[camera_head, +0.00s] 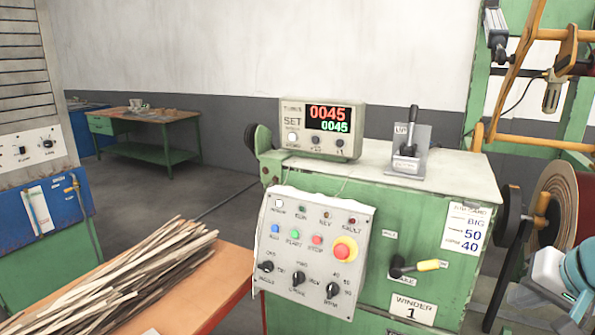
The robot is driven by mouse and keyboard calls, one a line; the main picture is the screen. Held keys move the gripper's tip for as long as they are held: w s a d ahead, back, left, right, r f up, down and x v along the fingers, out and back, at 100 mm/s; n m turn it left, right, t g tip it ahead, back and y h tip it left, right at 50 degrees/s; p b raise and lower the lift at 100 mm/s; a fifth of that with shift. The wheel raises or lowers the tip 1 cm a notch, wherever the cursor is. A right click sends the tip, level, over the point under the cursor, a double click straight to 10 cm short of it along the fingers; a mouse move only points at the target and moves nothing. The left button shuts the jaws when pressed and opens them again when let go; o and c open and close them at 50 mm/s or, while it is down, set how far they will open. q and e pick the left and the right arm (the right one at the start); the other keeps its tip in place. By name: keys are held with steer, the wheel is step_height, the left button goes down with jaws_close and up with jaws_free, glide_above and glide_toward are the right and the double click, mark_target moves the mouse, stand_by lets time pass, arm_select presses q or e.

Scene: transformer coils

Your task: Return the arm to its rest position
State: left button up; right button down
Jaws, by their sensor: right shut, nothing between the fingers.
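My right arm comes in at the lower right edge, with white and teal parts. Its right gripper (528,291) is shut and holds nothing, in front of the right side of the green winder machine (400,260). Only part of this arm is in the picture. My left gripper is not in view.
The winder carries a sloped control panel (312,245), a counter display (322,128) reading 0045 twice, an upright lever (410,132) and a yellow-tipped handle (425,266). A large reel (557,200) stands close by the right arm. Wooden strips (125,275) lie on an orange-topped table (215,290).

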steer(key=w+a+f+n+g+y, duration=0.1)
steer(key=a+f, duration=0.4)
steer(key=f, duration=0.5)
steer(key=w+a+f+n+g+y, duration=0.1)
steer(key=a+f, duration=0.3)
steer(key=f, duration=0.7)
steer(key=w+a+f+n+g, duration=0.1)
steer(key=a+f, duration=0.4)
steer(key=f, duration=0.5)
steer(key=s+a+f+n+g, duration=0.1)
steer(key=s+a+f, duration=0.5)
steer(key=s+f, duration=0.2)
steer(key=s+a+f+n+g+y, duration=0.1)
steer(key=s+a+f+g, duration=0.1)
steer(key=s+a+f, duration=0.4)
steer(key=s+f, duration=0.3)
steer(key=s, duration=0.2)
steer(key=shift+s+a+f+n+g+y, duration=0.15)
steer(key=shift+a+f+n+g+y, duration=0.05)
steer(key=shift+f+n+g+y, duration=0.1)
